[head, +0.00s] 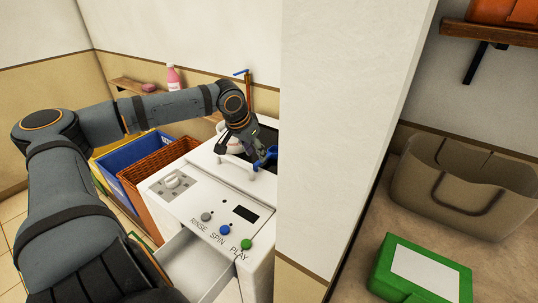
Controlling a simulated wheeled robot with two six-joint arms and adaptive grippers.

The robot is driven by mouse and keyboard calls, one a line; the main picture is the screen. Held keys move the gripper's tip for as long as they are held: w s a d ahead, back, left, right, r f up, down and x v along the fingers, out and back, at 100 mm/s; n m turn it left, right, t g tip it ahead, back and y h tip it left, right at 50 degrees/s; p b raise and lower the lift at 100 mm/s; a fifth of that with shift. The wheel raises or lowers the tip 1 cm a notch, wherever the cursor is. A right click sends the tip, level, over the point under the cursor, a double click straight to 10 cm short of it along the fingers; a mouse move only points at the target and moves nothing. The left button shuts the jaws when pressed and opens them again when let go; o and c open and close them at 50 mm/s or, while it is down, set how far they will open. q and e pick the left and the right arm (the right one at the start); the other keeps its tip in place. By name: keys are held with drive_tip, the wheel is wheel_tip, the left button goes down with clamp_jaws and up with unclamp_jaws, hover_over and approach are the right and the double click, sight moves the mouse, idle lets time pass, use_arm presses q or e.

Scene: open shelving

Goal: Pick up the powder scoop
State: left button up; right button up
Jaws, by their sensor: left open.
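A small blue object that looks like the powder scoop (267,158) shows at the right side of the white washing machine's top. My left gripper (259,152) is open and points down right at it, its fingertips beside or around the blue object. I cannot tell whether they touch it. The gripper and the wall corner hide part of this area. My right gripper is not in view.
The white machine (190,212) has coloured buttons and an open drawer (195,262). A blue bin (136,150) and a wicker basket (155,168) stand left. A white wall (345,110) closes the right. Beyond it are a green box (385,262) and a beige bag (425,190).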

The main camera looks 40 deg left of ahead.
use_arm(q)
drive_tip(key=shift+w+a+f, duration=0.1)
drive_tip(key=shift+w+f, duration=0.1)
drive_tip(key=shift+f, duration=0.2)
drive_tip(key=shift+w+x, duration=0.2)
drive_tip(key=shift+x, duration=0.85)
drive_tip(key=shift+w+x, duration=0.15)
drive_tip(key=shift+x, duration=0.9)
drive_tip(key=shift+r, duration=0.2)
drive_tip(key=shift+d, duration=0.25)
drive_tip(key=shift+c, duration=0.6)
clamp_jaws()
